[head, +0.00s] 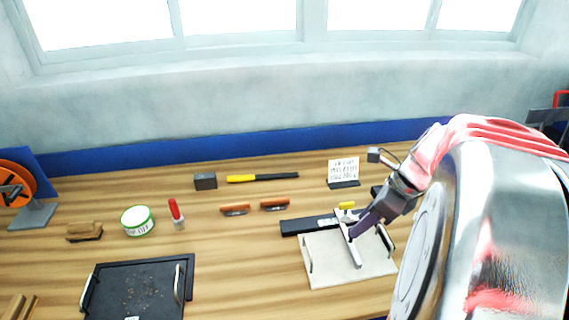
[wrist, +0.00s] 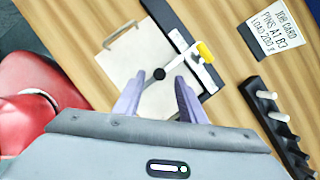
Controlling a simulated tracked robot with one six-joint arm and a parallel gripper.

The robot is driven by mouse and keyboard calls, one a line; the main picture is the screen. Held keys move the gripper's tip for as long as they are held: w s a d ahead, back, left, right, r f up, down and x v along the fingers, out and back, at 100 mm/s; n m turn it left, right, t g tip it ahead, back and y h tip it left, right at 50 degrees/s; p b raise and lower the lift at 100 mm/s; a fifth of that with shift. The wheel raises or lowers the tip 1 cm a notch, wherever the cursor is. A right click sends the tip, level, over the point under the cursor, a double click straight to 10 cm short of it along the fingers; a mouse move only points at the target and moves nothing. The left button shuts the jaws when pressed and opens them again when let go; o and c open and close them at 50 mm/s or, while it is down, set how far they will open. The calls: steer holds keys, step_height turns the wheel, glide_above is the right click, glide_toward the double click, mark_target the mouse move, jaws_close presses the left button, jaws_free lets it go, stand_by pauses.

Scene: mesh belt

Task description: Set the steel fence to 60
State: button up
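The steel fence (head: 351,246) is a thin silver bar lying across a pale board (head: 322,276) with wire handles, in front of a black rail (head: 296,226). A yellow knob (head: 346,205) sits at its rail end. In the wrist view the fence (wrist: 187,58) runs from the yellow knob (wrist: 205,52) down between my fingers, with a small dark round spot near its line. My gripper (head: 362,228) is over the board, close to the fence; its two purple fingers stand apart in the wrist view (wrist: 157,92), with nothing visibly clamped. Scale marks on the rail are not legible.
A job card (head: 343,170) stands behind the rail. A black pin rack (wrist: 275,120) is right of the board in the wrist view.

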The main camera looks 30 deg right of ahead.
steer(key=shift+x, duration=1.85)
steer(key=shift+c, duration=0.3)
jaws_close()
